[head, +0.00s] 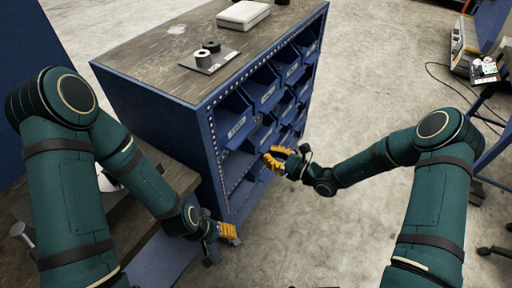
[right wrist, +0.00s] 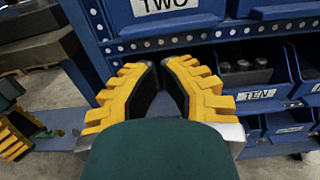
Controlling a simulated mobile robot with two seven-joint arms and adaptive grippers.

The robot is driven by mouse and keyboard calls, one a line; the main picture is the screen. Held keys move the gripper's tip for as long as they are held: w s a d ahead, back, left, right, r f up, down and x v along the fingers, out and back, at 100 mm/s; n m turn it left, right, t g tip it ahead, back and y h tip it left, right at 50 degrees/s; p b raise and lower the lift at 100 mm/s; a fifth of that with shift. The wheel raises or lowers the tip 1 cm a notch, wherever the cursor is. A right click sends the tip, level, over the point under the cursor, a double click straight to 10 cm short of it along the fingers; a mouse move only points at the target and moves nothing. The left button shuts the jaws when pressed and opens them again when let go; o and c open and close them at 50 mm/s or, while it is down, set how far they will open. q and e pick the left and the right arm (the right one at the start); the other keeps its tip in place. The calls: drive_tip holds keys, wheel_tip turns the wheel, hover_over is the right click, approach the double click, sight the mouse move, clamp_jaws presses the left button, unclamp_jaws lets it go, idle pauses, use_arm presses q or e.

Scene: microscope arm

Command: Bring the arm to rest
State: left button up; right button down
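My right arm comes in from the right in the head view. Its right gripper (head: 275,158) is in front of the open side of a blue bin cabinet (head: 218,160). In the right wrist view its yellow ribbed fingers (right wrist: 160,66) converge to near contact at the tips, with nothing visible between them. My left arm comes in from the left. Its left gripper (head: 224,240) is low beside the cabinet's near lower corner, with one yellow finger clear to see. It also shows partly at the left edge of the right wrist view (right wrist: 15,138); its opening cannot be told.
The cabinet holds several blue bins (head: 262,92); one (right wrist: 255,75) contains dark cylinders. A plate with two spools (head: 208,58) and a white case (head: 243,14) stand on top. Concrete floor (head: 360,100) is clear right of the cabinet. A cable (head: 450,85) lies at right.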

drive_tip(key=shift+p+v, duration=0.3)
drive_tip(key=shift+v, duration=2.35)
drive_tip(key=s+a+f+n+g+h, duration=0.1)
drive_tip(key=s+a+f+n+g, duration=0.3)
drive_tip(key=s, duration=0.3)
drive_tip(key=s+a+f+n+g+h, duration=0.1)
drive_tip(key=s+a+f+n+g, duration=0.1)
drive_tip(key=s+n+g, duration=0.4)
drive_tip(key=s+d+f+n+t+h, duration=0.1)
drive_tip(key=s+d+f+n+h, duration=0.2)
drive_tip(key=n+h, duration=0.6)
drive_tip(key=shift+s+d+f+n+t, duration=0.3)
drive_tip(key=shift+s+d+n, duration=0.9)
drive_tip(key=shift+s+n, duration=0.6)
drive_tip(key=shift+w, duration=0.25)
